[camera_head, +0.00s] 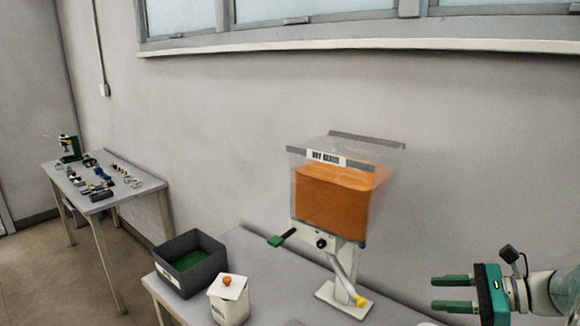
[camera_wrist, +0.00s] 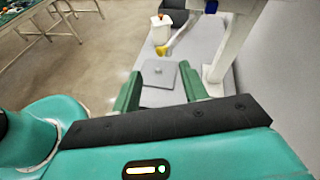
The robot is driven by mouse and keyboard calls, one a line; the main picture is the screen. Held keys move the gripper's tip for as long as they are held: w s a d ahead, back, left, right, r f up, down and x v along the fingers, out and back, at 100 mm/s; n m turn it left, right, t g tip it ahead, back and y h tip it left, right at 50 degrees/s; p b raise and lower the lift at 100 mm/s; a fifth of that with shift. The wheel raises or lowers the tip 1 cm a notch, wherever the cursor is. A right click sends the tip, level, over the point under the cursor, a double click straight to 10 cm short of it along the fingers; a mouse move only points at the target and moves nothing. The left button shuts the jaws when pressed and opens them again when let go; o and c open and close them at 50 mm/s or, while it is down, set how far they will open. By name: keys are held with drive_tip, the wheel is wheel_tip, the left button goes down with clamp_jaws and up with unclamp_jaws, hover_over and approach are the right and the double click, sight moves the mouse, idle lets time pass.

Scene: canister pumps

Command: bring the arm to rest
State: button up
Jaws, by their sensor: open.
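My gripper (camera_head: 437,293) is at the lower right of the head view, reaching in from the right edge. Its two green fingers point left, apart, with nothing between them. It is to the right of the dispenser (camera_head: 335,200), a clear bin of orange contents on a white stand, and clear of it. In the wrist view, the open fingers (camera_wrist: 160,76) frame a grey square plate (camera_wrist: 158,73) with a small knob on the table below. The dispenser's yellow spout tip (camera_wrist: 164,50) is just beyond the plate.
A white canister (camera_head: 229,302) with an orange-knobbed lid and a dark bin (camera_head: 190,263) with a green bottom stand left of the dispenser on the grey table (camera_head: 255,245). A second table (camera_head: 150,184) with small parts is at the far left. The wall is behind.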

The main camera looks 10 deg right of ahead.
drive_tip(key=s+a+n+g+h, duration=0.1)
drive_tip(key=s+a+n+h, duration=0.2)
drive_tip(key=a+n, duration=0.4)
drive_tip(key=s+a+n+h, duration=0.3)
drive_tip(key=a+n+h, duration=0.1)
drive_tip(key=a+n, duration=0.4)
drive_tip(key=s+a+f+n+g+h, duration=0.1)
drive_tip(key=s+a+n+h, duration=0.2)
drive_tip(key=a+n, duration=0.5)
drive_tip(key=shift+s+g+h, duration=0.2)
drive_tip(key=shift+g+h, duration=0.1)
drive_tip(key=shift+h, duration=0.5)
drive_tip(key=shift+a, duration=0.1)
idle(1.0)
